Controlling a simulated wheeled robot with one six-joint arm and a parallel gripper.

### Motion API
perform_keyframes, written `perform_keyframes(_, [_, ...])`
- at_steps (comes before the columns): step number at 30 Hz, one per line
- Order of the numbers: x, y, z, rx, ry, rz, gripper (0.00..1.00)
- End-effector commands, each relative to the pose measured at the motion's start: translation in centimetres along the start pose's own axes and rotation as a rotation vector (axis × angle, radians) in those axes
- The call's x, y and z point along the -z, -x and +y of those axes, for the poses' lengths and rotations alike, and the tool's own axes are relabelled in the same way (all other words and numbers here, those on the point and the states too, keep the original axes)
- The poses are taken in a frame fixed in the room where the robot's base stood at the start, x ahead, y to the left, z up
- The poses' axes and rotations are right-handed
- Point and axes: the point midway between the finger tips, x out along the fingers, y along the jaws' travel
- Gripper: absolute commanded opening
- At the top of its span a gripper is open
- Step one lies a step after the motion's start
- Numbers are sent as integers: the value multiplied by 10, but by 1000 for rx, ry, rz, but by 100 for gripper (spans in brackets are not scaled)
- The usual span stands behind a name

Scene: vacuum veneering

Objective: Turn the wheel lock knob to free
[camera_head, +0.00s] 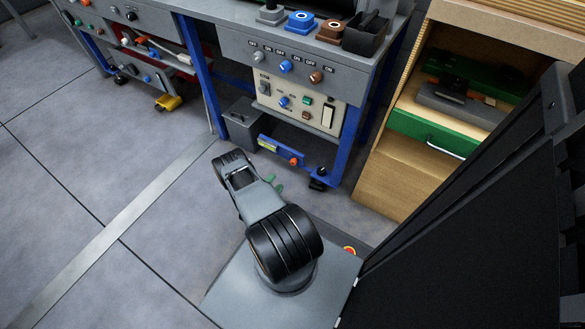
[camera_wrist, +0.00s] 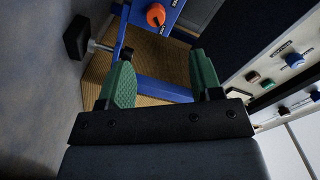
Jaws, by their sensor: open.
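The orange knob (camera_wrist: 155,15) sits on a blue plate (camera_wrist: 172,10) at the top of the wrist view. Small labels lie beside it, too small to read. In the head view the same knob (camera_head: 294,161) is on a low blue plate (camera_head: 278,151) under the middle bench. I take it as the wheel lock knob. My gripper (camera_wrist: 161,68) has green pads spread apart with nothing between them. The knob lies beyond the fingertips, apart from them. In the head view my gripper (camera_head: 275,186) is low, left of the bench leg, partly hidden by my arm.
A black foot (camera_wrist: 76,38) on a metal stem shows left of the fingers, with a blue bench leg (camera_wrist: 122,32) beside it. A control panel (camera_head: 297,98) with several knobs is above. A grey box (camera_head: 242,124) stands left of the plate. Open floor (camera_head: 150,170) lies left.

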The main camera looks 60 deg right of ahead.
Motion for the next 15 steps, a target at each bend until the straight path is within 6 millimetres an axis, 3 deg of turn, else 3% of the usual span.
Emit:
perform_keyframes(5, [4, -16, 12, 6, -1, 25, 59])
perform_keyframes(15, [5, -80, 12, 7, -1, 24, 59])
